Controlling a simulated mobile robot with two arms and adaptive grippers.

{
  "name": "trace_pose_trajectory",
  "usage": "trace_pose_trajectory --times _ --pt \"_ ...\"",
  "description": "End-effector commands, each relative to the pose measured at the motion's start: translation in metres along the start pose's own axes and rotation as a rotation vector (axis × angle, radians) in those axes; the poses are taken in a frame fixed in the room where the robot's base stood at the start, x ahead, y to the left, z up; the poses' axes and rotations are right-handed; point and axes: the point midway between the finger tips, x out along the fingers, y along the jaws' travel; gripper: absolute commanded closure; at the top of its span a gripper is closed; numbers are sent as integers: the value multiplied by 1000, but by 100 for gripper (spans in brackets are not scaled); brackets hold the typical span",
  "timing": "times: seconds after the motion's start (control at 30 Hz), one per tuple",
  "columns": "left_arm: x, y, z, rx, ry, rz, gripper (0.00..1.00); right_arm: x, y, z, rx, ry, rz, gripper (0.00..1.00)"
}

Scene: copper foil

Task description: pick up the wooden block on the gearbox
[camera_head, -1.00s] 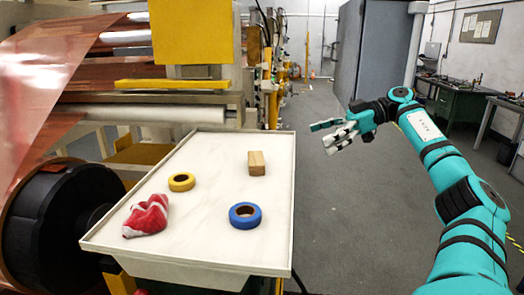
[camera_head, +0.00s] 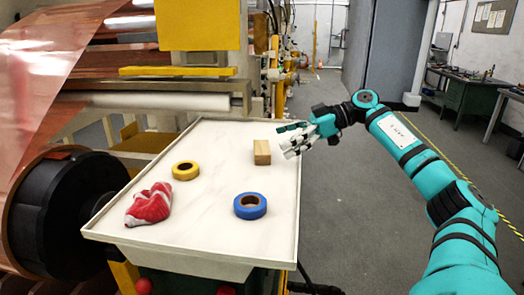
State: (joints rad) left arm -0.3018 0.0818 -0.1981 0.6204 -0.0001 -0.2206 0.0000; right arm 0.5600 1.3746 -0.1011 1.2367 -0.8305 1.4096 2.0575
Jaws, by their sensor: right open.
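A small wooden block (camera_head: 262,153) lies on the white tray-like top (camera_head: 205,225), towards its far right side. My right gripper (camera_head: 287,142) is open and empty, just right of the block, with its fingers pointing left over the tray's right rim. From this view I cannot tell whether a fingertip touches the block; a narrow gap seems to remain. No gearbox can be made out under the block. My left gripper is not in view.
A yellow tape roll (camera_head: 185,170), a blue tape roll (camera_head: 250,205) and a red and white cloth (camera_head: 149,204) lie on the same top. A copper foil machine (camera_head: 190,72) stands behind and left. A raised rim edges the top. The floor at right is open.

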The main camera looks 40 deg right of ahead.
Motion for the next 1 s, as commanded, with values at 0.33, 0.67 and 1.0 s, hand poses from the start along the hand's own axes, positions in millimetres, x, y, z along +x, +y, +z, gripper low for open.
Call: trace_pose_trajectory --times 0.33,0.67,1.0 --pt "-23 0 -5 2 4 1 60 45 -2 -4 1 1 -5 0" --pt "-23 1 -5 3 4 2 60 52 -2 -1 0 -1 0 1" --pt "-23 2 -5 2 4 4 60 52 -2 -1 0 -1 -1 46"
